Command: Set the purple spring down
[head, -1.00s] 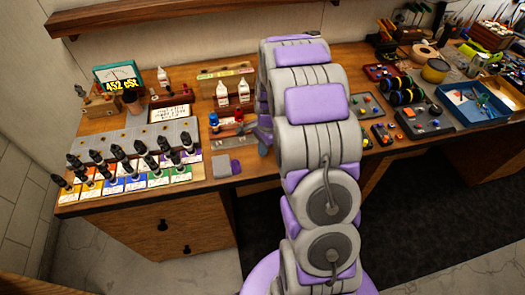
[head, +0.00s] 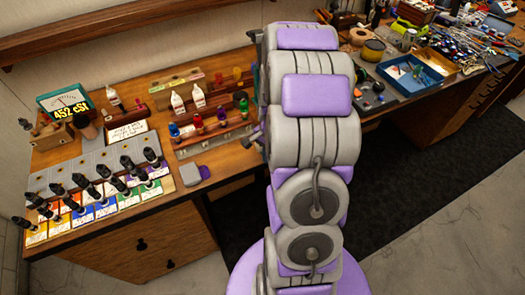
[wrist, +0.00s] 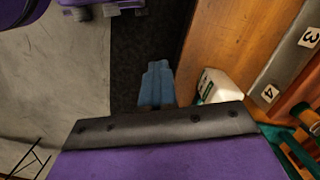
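Several coloured upright pieces stand on a rack (head: 215,135) on the bench, left of my arm in the head view. One looks purple (head: 197,121), but it is too small to tell whether it is the purple spring. My gripper is mostly hidden behind my arm in the head view. In the wrist view two blue finger pads (wrist: 157,86) sit close together over the dark mat, beside the wooden bench edge. I cannot tell whether they are shut or hold anything. No purple spring shows there, apart from purple parts of my own body.
A grey strip numbered 3 and 4 (wrist: 290,60) and a white block (wrist: 216,88) lie right of the pads. Bottles (head: 100,185) on coloured cards fill the bench's left. A blue tray (head: 412,72) is farther right.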

